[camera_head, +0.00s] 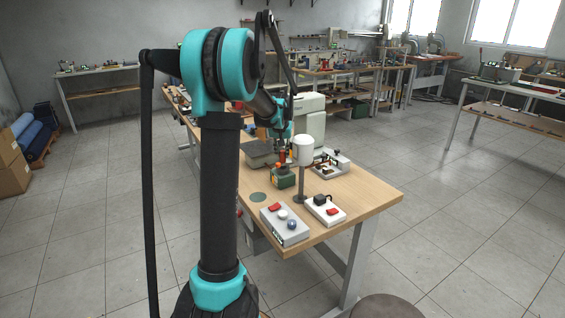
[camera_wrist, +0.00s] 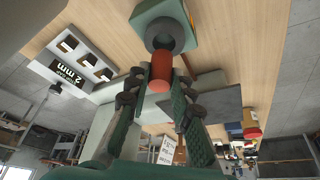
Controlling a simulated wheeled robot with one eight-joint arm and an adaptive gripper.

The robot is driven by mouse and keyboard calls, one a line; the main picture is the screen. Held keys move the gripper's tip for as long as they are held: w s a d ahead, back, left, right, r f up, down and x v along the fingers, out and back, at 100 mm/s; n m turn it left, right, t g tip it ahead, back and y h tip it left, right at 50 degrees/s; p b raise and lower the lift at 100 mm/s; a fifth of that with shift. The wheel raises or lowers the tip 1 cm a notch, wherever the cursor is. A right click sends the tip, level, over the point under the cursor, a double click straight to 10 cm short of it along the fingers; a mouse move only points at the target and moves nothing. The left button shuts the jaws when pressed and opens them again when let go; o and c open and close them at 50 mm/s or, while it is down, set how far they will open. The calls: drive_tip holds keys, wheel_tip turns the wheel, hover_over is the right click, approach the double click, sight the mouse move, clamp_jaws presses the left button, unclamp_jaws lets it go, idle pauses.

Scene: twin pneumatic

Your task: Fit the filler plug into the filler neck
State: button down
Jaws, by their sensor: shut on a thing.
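The filler plug (camera_wrist: 160,74) is a red-orange cylinder. My gripper (camera_wrist: 161,80) is shut on it, with one dark green finger on each side. The filler neck (camera_wrist: 166,34) is a grey ring with a dark opening on top of a green body (camera_wrist: 144,12). In the wrist view the plug's far end overlaps the neck's near rim; I cannot tell whether it is inside the opening or just short of it. In the head view my gripper (camera_head: 283,146) points down over the green body (camera_head: 283,179) on the workbench, with the red plug (camera_head: 283,158) between them.
A white cylinder on a grey post (camera_head: 303,150) stands just right of my gripper. A grey box with buttons (camera_head: 284,226) and a smaller white switch box (camera_head: 324,211) lie in front. A metal fixture (camera_head: 330,163) is behind on the right. The bench's (camera_head: 363,196) right front is bare.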

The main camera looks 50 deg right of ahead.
sight(282, 158)
drive_tip(key=shift+f, duration=2.25)
drive_tip(key=c, duration=1.3)
unclamp_jaws()
drive_tip(key=shift+f, duration=0.1)
